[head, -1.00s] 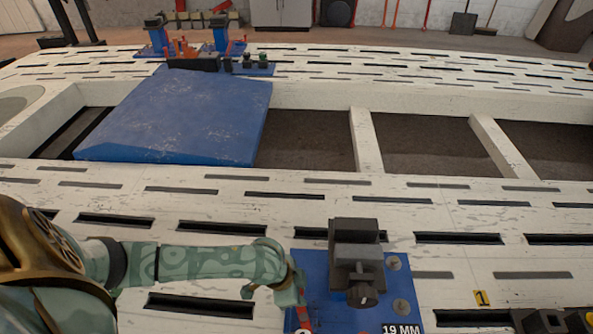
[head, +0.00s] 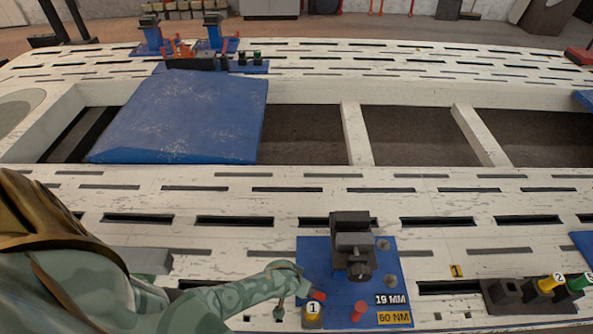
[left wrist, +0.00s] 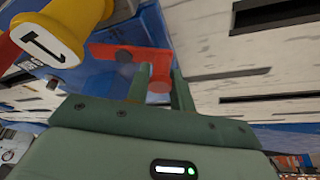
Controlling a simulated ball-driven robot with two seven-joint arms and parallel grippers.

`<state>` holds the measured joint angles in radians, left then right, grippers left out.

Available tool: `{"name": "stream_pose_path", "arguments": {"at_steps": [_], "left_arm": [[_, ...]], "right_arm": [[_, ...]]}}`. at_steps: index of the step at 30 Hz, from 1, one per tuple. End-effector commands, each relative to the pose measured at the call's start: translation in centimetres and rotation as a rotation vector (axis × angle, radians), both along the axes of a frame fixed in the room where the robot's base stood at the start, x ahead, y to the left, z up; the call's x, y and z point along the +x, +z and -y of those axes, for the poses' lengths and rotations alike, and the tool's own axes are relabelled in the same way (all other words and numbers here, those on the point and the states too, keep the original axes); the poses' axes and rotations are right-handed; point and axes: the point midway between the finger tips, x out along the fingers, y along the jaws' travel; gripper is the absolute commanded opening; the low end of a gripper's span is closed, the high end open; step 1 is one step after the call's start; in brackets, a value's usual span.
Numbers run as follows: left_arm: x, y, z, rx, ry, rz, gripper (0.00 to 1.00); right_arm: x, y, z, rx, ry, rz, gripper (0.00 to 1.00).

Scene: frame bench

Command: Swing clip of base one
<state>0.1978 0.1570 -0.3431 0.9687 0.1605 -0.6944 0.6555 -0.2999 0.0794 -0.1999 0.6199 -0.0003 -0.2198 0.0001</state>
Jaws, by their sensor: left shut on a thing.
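The blue base (head: 312,258) lies on the near white slotted beam, carrying a black clamp block (head: 352,245) and labels reading 19 MM and 60 NM. A red clip (head: 319,295) sits at its left edge, beside a yellow piece marked 1 (head: 313,314). My left gripper (head: 303,284) is at that edge. In the left wrist view my gripper (left wrist: 160,88) is shut on the red clip (left wrist: 135,53), with the yellow piece (left wrist: 48,38) to the left. The gripper partly hides the clip. My right gripper is not in view.
A red peg (head: 359,310) stands on the base's front part. To the right, a dark holder (head: 510,296) carries yellow and green numbered pieces. A large blue plate (head: 185,115) spans the gap between the beams. Another blue fixture (head: 212,42) stands on the far beam.

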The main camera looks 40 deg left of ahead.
Motion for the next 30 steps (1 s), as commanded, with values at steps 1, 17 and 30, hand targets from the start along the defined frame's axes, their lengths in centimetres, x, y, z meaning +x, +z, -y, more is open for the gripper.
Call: {"name": "stream_pose_path", "arguments": {"at_steps": [1,17,30], "left_arm": [[-0.01,0.36,0.31,-0.005,0.034,0.003,0.01],[-0.81,0.1,0.46,-0.001,0.23,0.004,0.01],[-0.81,0.1,0.41,-0.001,0.237,0.005,0.26]], "right_arm": [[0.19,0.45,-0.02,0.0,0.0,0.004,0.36],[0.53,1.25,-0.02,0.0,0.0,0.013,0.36],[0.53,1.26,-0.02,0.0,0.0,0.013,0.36]]}}
